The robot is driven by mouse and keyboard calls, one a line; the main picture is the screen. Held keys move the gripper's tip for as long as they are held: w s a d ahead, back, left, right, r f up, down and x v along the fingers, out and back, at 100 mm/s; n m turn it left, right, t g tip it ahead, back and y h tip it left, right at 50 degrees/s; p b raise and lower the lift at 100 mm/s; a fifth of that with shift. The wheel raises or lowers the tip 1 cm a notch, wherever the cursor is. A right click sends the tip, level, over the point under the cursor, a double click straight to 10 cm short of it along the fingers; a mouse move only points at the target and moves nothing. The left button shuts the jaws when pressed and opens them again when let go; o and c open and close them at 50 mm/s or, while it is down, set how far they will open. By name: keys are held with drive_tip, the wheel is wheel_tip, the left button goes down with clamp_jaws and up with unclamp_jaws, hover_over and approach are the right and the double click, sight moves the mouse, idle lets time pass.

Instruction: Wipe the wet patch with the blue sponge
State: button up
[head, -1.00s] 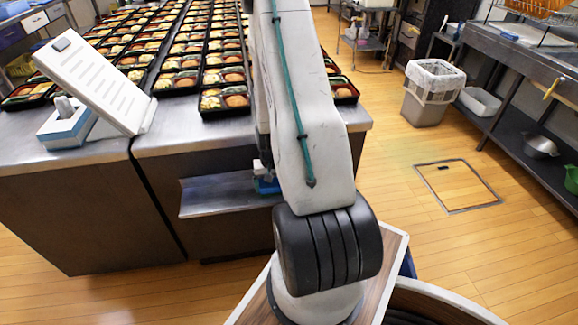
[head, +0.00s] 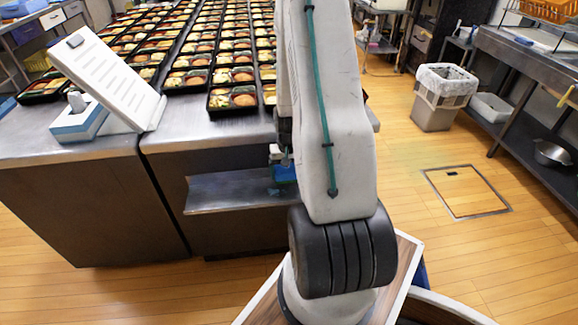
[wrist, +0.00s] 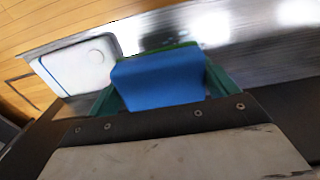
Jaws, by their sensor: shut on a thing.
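The blue sponge (wrist: 160,78) is held between the green fingers of my gripper (wrist: 160,86), which is shut on it. In the head view the sponge (head: 285,173) shows as a small blue patch beside my arm, at the right part of the low metal shelf (head: 225,192). My arm hides most of the gripper there. In the wrist view the sponge is over or in front of a shiny metal surface (wrist: 235,30); I cannot tell whether it touches. I cannot make out the wet patch for certain; bright glare lies on the metal at the upper right.
A white, blue-edged object (wrist: 82,65) lies left of the sponge in the wrist view. A metal counter (head: 200,135) with rows of bento trays (head: 232,88) and a slanted white panel (head: 112,80) stands behind the shelf. A bin (head: 440,95) stands right, with open floor before it.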

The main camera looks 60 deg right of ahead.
drive_tip(key=shift+r, duration=1.2)
